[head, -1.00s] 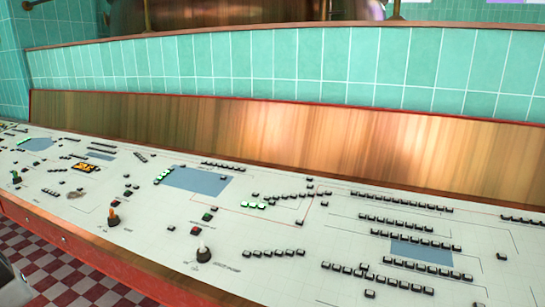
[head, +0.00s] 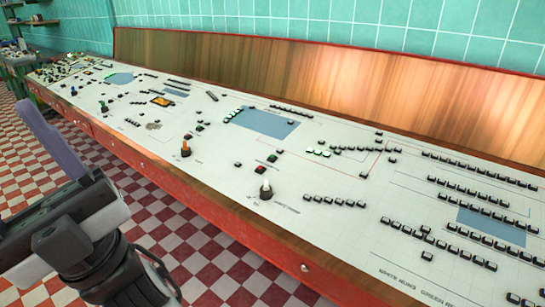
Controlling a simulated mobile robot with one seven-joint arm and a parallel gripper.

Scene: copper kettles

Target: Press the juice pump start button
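The long white control panel (head: 215,165) runs from the far left to the lower right. Near its front edge stands a white-topped knob (head: 265,190) with small lettering beside it, too blurred to read surely. Just behind the knob are a small red button (head: 260,169) and a small green button (head: 272,158). I cannot tell which button is the juice pump start. My gripper (head: 55,145) is at the lower left, in front of the panel and apart from it. One long greyish-purple finger shows, pointing up; its opening cannot be judged.
An orange knob (head: 186,149) stands farther left on the panel. Rows of dark buttons (head: 335,201) and blue-grey screens (head: 262,122) cover the rest. A red front edge (head: 215,210) borders the panel. The red-and-white checkered floor (head: 190,250) in front is clear.

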